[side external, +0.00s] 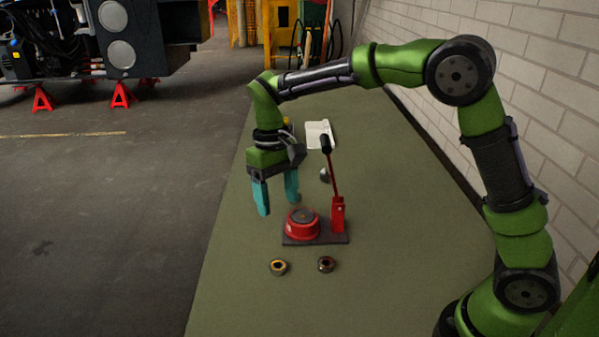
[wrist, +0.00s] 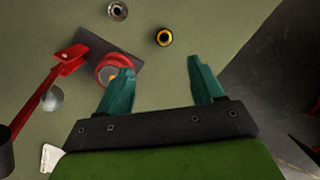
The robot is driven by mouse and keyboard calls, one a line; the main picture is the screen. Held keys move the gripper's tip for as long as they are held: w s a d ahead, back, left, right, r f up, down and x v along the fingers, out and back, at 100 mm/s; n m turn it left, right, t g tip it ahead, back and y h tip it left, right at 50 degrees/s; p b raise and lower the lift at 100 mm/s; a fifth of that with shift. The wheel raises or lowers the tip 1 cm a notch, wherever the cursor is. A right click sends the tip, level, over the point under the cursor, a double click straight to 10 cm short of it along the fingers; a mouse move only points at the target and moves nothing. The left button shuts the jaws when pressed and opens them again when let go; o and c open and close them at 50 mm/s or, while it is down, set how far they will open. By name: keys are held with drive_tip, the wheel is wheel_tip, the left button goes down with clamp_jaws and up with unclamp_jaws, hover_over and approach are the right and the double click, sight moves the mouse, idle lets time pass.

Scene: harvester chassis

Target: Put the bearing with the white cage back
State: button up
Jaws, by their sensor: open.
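Two small ring-shaped bearings lie on the green bench. One has a yellow-orange ring inside (side external: 278,267), and it also shows in the wrist view (wrist: 163,37). The other is a dark and silvery bearing (side external: 326,264), at the top edge of the wrist view (wrist: 117,10). I cannot make out a white cage on either. A red round holder (side external: 303,224) sits on a dark plate beside a red lever stand (side external: 338,215). My gripper (side external: 278,207) is open and empty, above and behind the holder to the left. In the wrist view, its left finger overlaps the holder (wrist: 103,66).
A silvery ball-shaped thing (side external: 325,176) is behind the lever, which rises with a black knob. A white sheet (side external: 320,134) and a small yellow object (side external: 287,121) are farther back. A brick wall runs along the right. The bench's left edge drops to the floor.

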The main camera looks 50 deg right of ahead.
drive_tip(key=s+d+r+m+t, duration=0.1)
drive_tip(key=s+d+r+t, duration=0.2)
drive_tip(key=s, duration=0.6)
drive_tip(key=s+d+r+m+t+y, duration=0.1)
drive_tip(key=s+d+r+m+t, duration=0.1)
drive_tip(key=s, duration=0.7)
wheel_tip(320, 180, up, 3)
drive_tip(key=d+t, duration=0.1)
drive_tip(key=t, duration=0.2)
drive_tip(key=shift+s+d+f+m+t, duration=0.2)
drive_tip(key=shift+s+m+t, duration=0.1)
drive_tip(key=shift+s+t, duration=0.1)
